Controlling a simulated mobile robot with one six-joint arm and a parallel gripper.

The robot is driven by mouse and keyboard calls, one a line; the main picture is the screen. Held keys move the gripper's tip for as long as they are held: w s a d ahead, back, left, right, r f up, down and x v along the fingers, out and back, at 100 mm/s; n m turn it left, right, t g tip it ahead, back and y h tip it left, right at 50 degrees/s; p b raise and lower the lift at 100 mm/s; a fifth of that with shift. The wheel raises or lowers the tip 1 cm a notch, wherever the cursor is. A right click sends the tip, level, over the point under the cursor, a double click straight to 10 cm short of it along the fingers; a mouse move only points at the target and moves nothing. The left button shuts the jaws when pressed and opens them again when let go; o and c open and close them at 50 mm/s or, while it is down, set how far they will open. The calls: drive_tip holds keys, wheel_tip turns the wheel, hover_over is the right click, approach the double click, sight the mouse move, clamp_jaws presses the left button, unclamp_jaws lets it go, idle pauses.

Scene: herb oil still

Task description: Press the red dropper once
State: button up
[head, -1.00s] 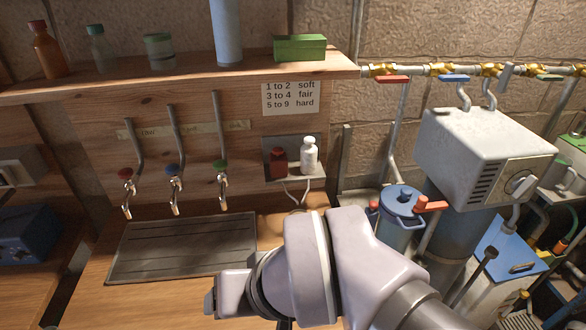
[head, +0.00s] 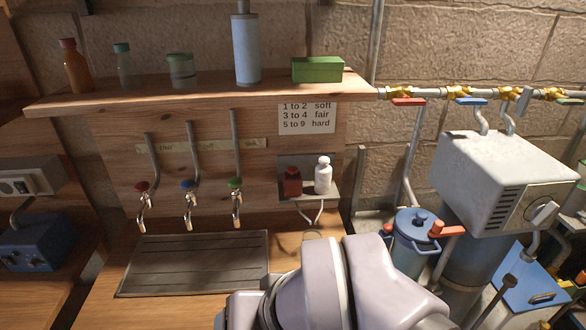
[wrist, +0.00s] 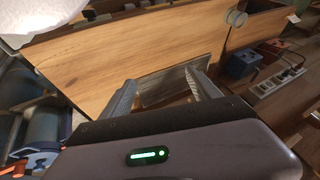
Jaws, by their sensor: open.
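The red dropper (head: 292,181) is a small dark red bottle standing upright on a small grey metal bracket (head: 296,194) on the wooden back panel. A white dropper bottle (head: 323,177) stands just right of it. My arm is at the bottom middle of the head view, below the bracket, and its fingers are hidden there. In the wrist view my gripper (wrist: 162,82) is open, with nothing between its two fingers. The wrist view shows a wooden edge beyond the fingers; I cannot make out the red dropper there.
Three taps with red, blue and green handles hang left, the green one (head: 236,184) nearest the bracket, over a slatted drain tray (head: 195,262). A wooden shelf (head: 215,98) juts out above. A blue pot (head: 415,225) and grey box (head: 495,170) crowd the right.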

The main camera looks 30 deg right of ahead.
clamp_jaws()
idle(0.3)
idle(1.5)
